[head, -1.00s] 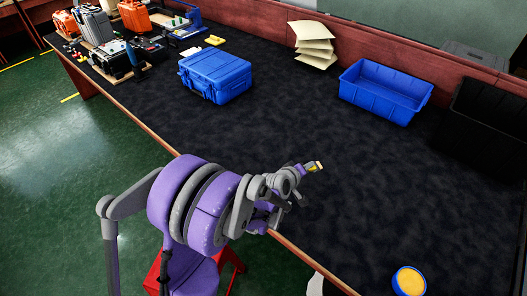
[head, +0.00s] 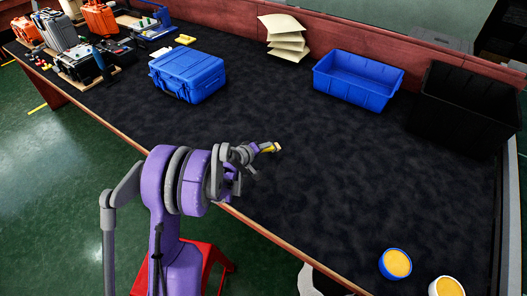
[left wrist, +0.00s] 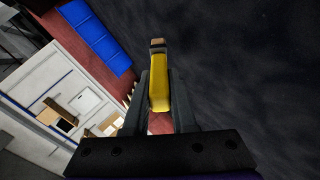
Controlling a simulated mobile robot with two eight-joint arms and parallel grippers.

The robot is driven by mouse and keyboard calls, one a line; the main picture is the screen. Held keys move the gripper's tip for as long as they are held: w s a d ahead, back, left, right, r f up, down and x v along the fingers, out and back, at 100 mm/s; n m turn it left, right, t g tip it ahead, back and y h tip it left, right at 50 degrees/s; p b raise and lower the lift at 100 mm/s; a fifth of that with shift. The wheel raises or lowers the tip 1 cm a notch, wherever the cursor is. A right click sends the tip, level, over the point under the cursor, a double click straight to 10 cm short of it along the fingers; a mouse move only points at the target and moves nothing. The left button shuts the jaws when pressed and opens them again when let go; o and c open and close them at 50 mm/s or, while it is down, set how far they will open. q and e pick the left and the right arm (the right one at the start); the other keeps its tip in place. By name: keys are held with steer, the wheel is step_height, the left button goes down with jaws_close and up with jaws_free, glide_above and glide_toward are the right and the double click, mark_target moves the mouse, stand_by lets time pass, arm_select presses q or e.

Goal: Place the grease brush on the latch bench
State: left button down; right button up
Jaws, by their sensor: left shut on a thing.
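My left gripper (head: 262,150) is over the near edge of the dark-topped bench (head: 330,190). It is shut on the grease brush (head: 274,147), whose yellow body and paler end stick out past the fingertips. In the left wrist view the brush (left wrist: 158,85) stands between the two fingers (left wrist: 159,105), its far end pointing away from the gripper. Whether the brush touches the bench top cannot be told; it looks held above it.
Two round tubs with yellow tops (head: 397,263) (head: 447,287) are at the near right. The middle is clear.

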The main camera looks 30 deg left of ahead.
arm_select(q)
steer(key=shift+f, duration=0.9)
steer(key=c, duration=0.7)
jaws_free()
steer(key=shift+f, duration=0.1)
steer(key=shift+c, duration=0.2)
